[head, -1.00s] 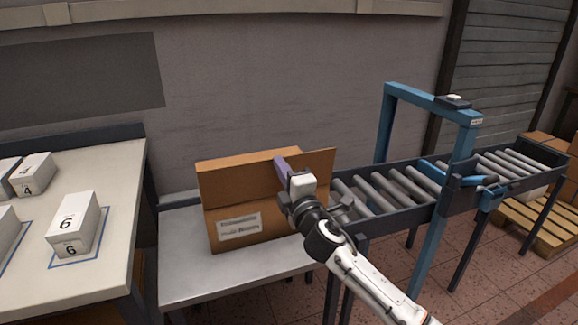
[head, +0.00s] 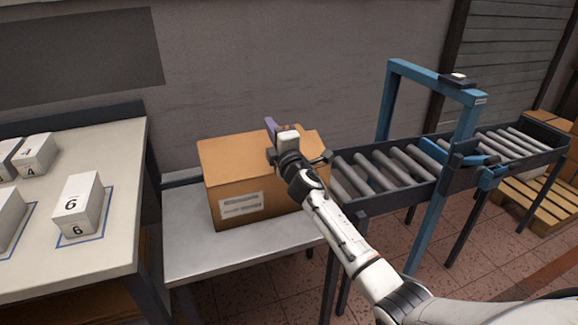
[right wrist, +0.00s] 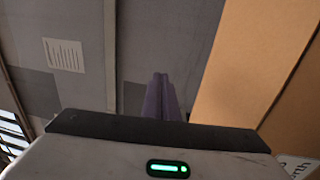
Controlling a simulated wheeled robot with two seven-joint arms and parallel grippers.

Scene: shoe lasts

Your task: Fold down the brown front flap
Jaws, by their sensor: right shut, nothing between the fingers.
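The cardboard box (head: 225,205) stands on a grey table, its label facing me. Its brown front flap (head: 235,157) lies back over the top as a broad, light panel; whether it is fully flat I cannot tell. My right gripper (head: 270,124) is above the box's far edge, its purple fingertips shut and empty. The gripper and arm hide part of the box's right side. In the right wrist view the shut fingers (right wrist: 160,97) point past the brown panel (right wrist: 250,60), with a visible gap between them. My left gripper is not in view.
The grey table (head: 235,255) is bare in front of the box. A roller conveyor (head: 385,175) with a blue frame (head: 385,100) stands to the right. A white table (head: 110,150) with numbered white boxes (head: 77,205) is at the left. A wall is behind.

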